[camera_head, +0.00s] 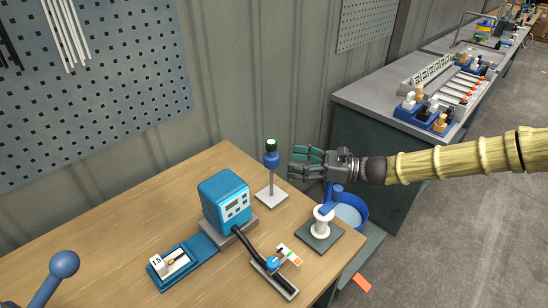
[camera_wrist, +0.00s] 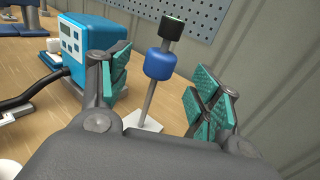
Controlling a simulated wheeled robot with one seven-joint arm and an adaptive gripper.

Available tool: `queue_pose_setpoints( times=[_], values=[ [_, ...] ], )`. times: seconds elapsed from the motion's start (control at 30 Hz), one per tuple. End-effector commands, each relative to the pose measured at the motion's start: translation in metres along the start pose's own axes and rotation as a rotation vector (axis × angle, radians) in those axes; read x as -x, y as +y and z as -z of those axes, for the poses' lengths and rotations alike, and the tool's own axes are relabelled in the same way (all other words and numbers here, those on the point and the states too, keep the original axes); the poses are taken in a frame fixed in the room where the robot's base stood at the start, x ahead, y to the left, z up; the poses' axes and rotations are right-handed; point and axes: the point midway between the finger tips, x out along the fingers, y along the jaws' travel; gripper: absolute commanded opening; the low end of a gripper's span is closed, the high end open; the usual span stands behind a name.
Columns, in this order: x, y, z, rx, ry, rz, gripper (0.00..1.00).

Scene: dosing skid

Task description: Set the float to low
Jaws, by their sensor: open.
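The blue float (camera_head: 271,160) sits high on an upright grey rod, just below a dark cap (camera_head: 270,145). The rod stands on a white base plate (camera_head: 271,198) on the wooden bench. My gripper (camera_head: 300,163) is open and level, just to the right of the float in the head view. In the wrist view the float (camera_wrist: 160,64) and rod show between the two teal-padded fingers (camera_wrist: 162,82), beyond the palm. Neither finger visibly touches the float.
A blue meter box (camera_head: 226,201) stands left of the float stand. A blue bucket (camera_head: 351,213) is by the bench's right edge.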

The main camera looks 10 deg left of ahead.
Motion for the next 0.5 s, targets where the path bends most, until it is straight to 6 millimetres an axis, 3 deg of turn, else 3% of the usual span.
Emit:
queue_pose_setpoints(
  times=[0.3, 0.5],
  values=[
    [-0.051, 0.0, -0.003, 0.0, 0.0, 0.0, 0.63],
    [-0.07, -0.001, -0.001, 0.0, 0.001, 0.002, 0.63]
  ],
)
